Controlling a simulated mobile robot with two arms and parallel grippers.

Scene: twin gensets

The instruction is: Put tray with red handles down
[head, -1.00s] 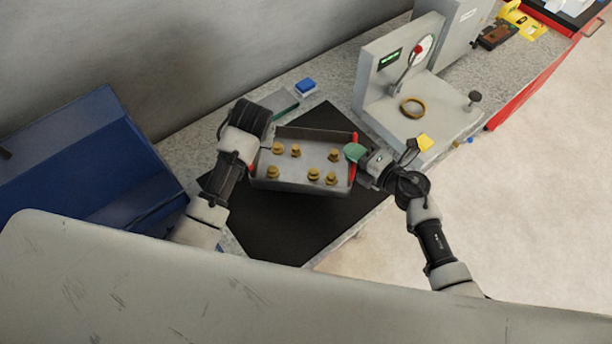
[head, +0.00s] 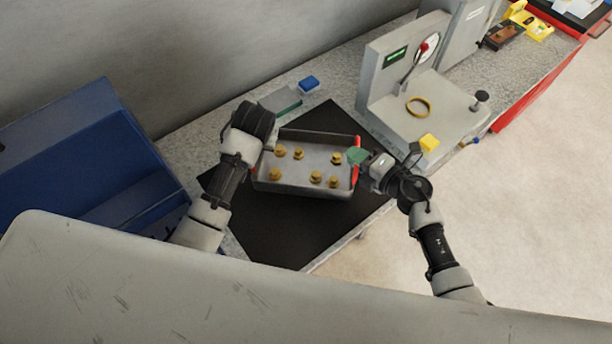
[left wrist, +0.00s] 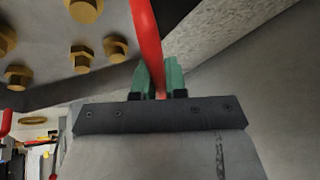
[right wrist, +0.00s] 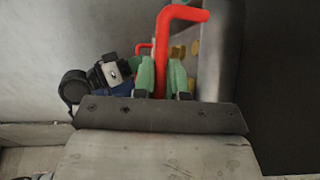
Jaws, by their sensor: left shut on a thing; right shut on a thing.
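The grey metal tray (head: 305,172) with red handles holds several brass bolts (head: 316,177). It is over the black mat (head: 270,228); I cannot tell whether it touches the mat. My right gripper (head: 358,157) is shut on the tray's right red handle (right wrist: 160,50), with green fingers on either side of it. My left gripper (left wrist: 160,80) is shut on the other red handle (left wrist: 146,35), seen in the left wrist view. In the head view the left fingers are hidden behind my wrist.
A grey test stand (head: 415,100) with a gauge, lever and brass ring is right of the mat. A blue block (head: 309,83) and a grey-green item (head: 280,101) lie behind the tray. A blue bin (head: 90,165) stands left. The mat's front is clear.

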